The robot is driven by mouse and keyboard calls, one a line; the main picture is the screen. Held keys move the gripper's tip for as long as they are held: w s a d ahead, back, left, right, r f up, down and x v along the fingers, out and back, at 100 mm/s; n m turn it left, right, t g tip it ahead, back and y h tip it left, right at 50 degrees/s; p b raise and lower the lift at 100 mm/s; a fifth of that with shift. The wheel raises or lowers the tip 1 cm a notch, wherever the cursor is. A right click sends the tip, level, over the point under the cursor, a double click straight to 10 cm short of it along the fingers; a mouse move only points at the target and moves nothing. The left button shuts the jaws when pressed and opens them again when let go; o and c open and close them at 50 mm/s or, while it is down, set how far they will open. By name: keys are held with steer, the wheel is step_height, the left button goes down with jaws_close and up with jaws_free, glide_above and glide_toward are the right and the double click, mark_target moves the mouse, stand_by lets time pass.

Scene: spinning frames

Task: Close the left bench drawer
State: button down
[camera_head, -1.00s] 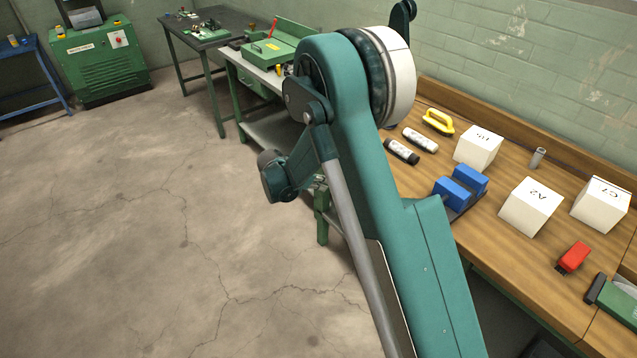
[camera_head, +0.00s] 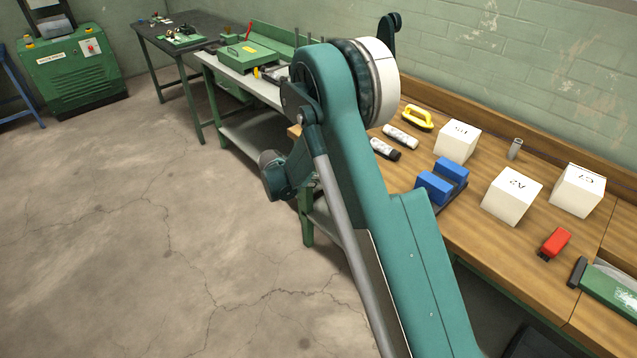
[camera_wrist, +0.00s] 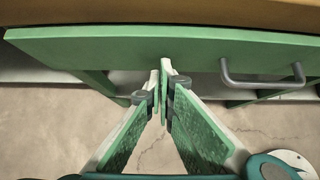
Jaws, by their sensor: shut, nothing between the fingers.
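The green drawer front (camera_wrist: 120,45) spans the top of the wrist view, below a wooden edge (camera_wrist: 160,14). Its grey bar handle (camera_wrist: 262,80) is on the right part of it. My gripper (camera_wrist: 164,68) is shut and empty, with its fingertips at the lower part of the drawer front, left of the handle. I cannot tell whether the tips touch it or how far out the drawer stands. In the head view, my arm hides the gripper and this drawer front.
The wooden bench (camera_head: 478,238) holds white boxes (camera_head: 511,195), a blue block piece (camera_head: 442,181), a red item (camera_head: 555,243) and a yellow handle tool (camera_head: 417,118). A grey-topped bench (camera_head: 225,72) stands beyond. The concrete floor (camera_head: 120,250) on the left is clear.

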mark_target(327, 175)
steer(key=w+d, duration=0.3)
steer(key=shift+w+d, duration=0.1)
steer(key=shift+w+d+r, duration=0.1)
steer(key=shift+w+d, duration=0.05)
stand_by(0.4)
steer(key=shift+b, duration=0.3)
steer(key=s+a, duration=0.3)
steer(key=shift+s+a+b, duration=0.2)
steer(key=shift+a+b, duration=0.05)
steer(key=shift+b, duration=0.15)
steer(key=p+v, duration=0.1)
steer(key=v, duration=0.8)
steer(key=shift+s+a+r+p, duration=0.2)
steer(key=shift+r+p, duration=0.1)
steer(key=shift+p, duration=0.05)
